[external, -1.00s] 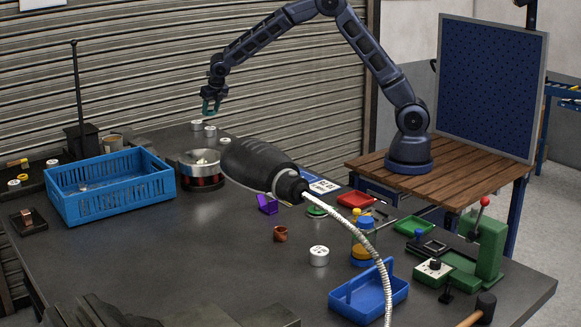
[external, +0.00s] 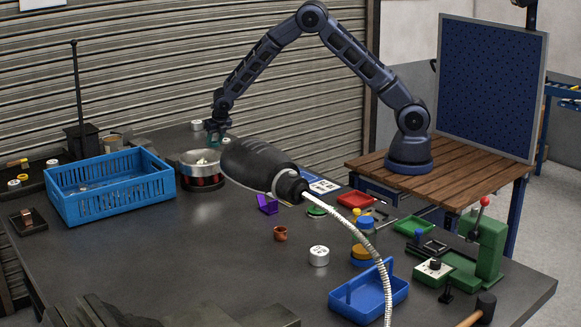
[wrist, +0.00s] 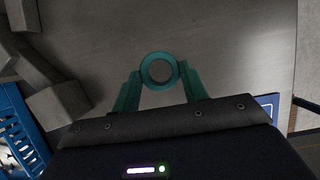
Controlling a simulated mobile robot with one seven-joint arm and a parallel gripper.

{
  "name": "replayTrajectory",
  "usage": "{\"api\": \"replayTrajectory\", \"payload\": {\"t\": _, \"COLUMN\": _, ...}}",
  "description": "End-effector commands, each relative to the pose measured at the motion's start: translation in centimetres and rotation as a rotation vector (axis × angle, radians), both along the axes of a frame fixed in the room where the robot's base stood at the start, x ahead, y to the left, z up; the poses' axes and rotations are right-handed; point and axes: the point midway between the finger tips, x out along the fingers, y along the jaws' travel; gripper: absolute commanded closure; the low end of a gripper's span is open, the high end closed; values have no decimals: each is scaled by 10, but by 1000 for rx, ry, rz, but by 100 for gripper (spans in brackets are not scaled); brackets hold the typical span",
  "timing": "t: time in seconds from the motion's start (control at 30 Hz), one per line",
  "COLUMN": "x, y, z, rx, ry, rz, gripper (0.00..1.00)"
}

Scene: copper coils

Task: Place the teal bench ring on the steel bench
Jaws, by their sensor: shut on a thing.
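The teal bench ring (wrist: 159,54) is between the two teal fingers of my gripper (wrist: 160,72) in the wrist view, and the fingers are shut on it. The steel bench (external: 130,235) is the wide dark grey top in the external view; its surface (wrist: 215,45) fills most of the wrist view behind the ring. In the external view my gripper (external: 214,132) points down low over the bench's far part. The ring is small and hard to make out there. I cannot tell whether it touches the bench.
A blue crate (external: 115,199) and a round metal dish (external: 190,168) stand left of my gripper. White cylinders are close by it. A large black tool body (external: 250,162) with a pale hose lies in front. Grey blocky shapes (wrist: 55,100) show left in the wrist view.

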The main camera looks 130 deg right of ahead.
Motion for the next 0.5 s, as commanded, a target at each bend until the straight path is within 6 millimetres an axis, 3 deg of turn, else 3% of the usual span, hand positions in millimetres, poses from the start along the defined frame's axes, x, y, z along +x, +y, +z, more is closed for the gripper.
{"api": "replayTrajectory", "payload": {"t": 0.27, "x": 0, "y": 0, "z": -17, "rx": 0, "ry": 0, "rz": 1, "gripper": 82}}
{"api": "replayTrajectory", "payload": {"t": 0.5, "x": 0, "y": 0, "z": -48, "rx": 0, "ry": 1, "rz": 1, "gripper": 82}}
